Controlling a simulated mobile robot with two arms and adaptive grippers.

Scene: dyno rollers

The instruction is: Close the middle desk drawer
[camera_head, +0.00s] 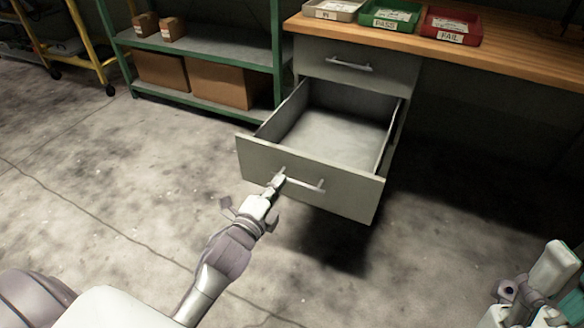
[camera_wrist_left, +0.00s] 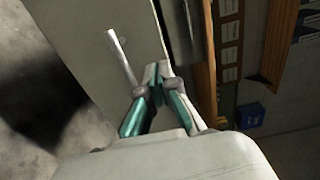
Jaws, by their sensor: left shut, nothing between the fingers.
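The middle desk drawer (camera_head: 318,189) is pulled far out and looks empty inside. Its grey front carries a bar handle (camera_head: 305,184), which also shows in the left wrist view (camera_wrist_left: 122,55). My left gripper (camera_head: 279,177) is at the drawer front, by the left end of the handle. Its fingers are shut with nothing between them; I cannot tell whether the tips touch the front. In the left wrist view the fingertips (camera_wrist_left: 158,72) are beside the handle. My right gripper (camera_head: 522,296) is at the lower right, away from the desk, its fingers unclear.
The closed top drawer (camera_head: 350,65) is above. The wooden desktop (camera_head: 510,50) holds a beige tray (camera_head: 333,10), a green tray (camera_head: 390,17) and a red tray (camera_head: 451,27). A green shelf (camera_head: 215,62) with boxes stands to the left. The floor around the drawer is clear.

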